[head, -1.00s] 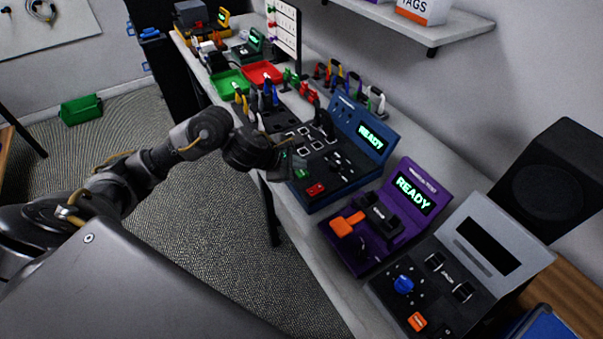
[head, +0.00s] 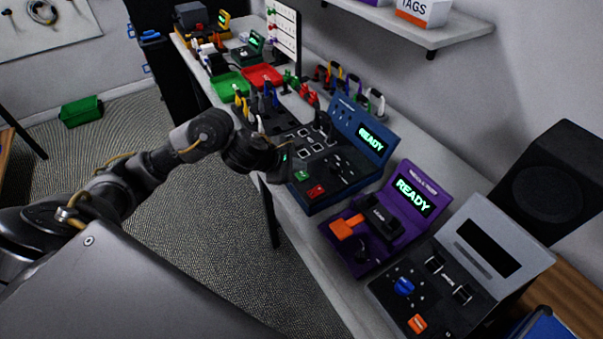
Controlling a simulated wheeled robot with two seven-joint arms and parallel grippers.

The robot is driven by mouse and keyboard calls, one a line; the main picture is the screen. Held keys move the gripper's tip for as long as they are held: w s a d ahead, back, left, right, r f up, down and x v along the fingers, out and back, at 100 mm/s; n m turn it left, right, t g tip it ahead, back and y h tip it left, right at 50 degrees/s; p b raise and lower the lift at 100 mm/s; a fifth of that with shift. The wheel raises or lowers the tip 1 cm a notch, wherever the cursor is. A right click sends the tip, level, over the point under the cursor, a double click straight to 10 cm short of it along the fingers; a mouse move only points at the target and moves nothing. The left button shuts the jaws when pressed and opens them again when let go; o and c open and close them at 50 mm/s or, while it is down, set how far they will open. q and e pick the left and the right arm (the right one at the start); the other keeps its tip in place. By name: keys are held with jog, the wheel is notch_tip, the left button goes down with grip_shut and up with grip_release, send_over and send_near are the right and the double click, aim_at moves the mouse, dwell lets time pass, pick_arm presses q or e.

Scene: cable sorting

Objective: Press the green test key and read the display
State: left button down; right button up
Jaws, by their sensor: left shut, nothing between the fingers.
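The blue tester (head: 334,196) stands on the bench, with a green key (head: 302,176) and a red key (head: 317,191) at its front edge. Its display (head: 370,141) is lit and reads READY. My left gripper (head: 287,166) is shut and empty, just left of and above the green key. They look apart, though the gap is hard to judge. Whether the key is pressed in cannot be seen. My right gripper is not in view.
A purple tester (head: 362,263) with its display also reading READY stands nearer, then a grey tester (head: 475,284) with a dark display. Red (head: 262,75) and green trays and several coloured plugs stand farther back. A shelf (head: 455,28) overhangs the wall side.

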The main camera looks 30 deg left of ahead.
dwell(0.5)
pick_arm(q)
jog(key=shift+f, duration=0.15)
jog(key=shift+f+b, duration=0.3)
jog(key=shift+b, duration=0.35)
jog(key=shift+s+f+b, duration=0.1)
jog(key=shift+f+b, duration=0.3)
jog(key=shift+b, duration=0.15)
dwell(0.6)
jog(key=shift+r, duration=0.1)
jog(key=shift+r+p, duration=0.5)
jog(key=shift+r, duration=0.25)
